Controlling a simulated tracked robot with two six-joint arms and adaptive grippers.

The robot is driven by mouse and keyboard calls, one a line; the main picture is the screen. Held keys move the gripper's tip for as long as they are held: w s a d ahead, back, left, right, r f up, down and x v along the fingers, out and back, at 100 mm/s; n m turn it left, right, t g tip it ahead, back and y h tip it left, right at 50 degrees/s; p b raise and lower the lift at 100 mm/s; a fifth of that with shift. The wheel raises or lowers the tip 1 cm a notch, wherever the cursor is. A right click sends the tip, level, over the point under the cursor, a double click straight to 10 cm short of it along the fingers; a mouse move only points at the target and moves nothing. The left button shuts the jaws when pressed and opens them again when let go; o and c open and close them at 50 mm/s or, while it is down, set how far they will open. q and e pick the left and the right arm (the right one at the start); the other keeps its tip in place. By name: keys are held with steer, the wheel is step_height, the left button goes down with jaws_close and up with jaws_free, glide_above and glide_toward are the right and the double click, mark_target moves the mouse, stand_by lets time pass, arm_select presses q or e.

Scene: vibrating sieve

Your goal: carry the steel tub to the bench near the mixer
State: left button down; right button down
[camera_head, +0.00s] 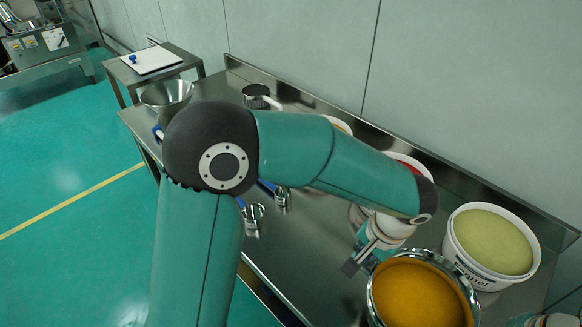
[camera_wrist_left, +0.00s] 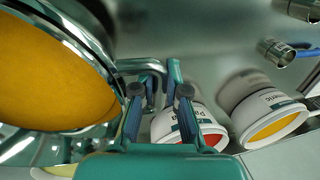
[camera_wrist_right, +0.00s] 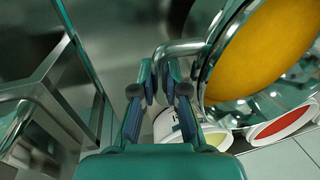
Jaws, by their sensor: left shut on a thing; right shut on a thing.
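The steel tub (camera_head: 405,253), full of orange-yellow material, is at the bottom right of the head view. Its bright rim also shows in the left wrist view (camera_wrist_left: 82,36) and the right wrist view (camera_wrist_right: 213,60). My left gripper (camera_wrist_left: 160,82) is shut on the tub's bent side handle. My right gripper (camera_wrist_right: 164,76) is shut on the opposite handle; in the head view only a bit of that hand shows at the bottom right corner. The tub is roughly level. I cannot tell whether its base touches the steel bench (camera_head: 315,245). The mixer is not clearly identifiable.
A white bucket of yellow-green material (camera_head: 450,235) stands right beside the tub. A red-topped bucket (camera_wrist_left: 163,122) and a yellow-topped one (camera_wrist_left: 255,108) stand nearby. Small steel cups (camera_head: 252,213) and a steel bowl (camera_head: 167,92) are farther along. A machine (camera_head: 45,45) stands far left across open green floor.

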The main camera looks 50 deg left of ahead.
arm_select(q)
steer(key=shift+f, duration=0.1)
arm_select(e)
steer(key=shift+f, duration=0.1)
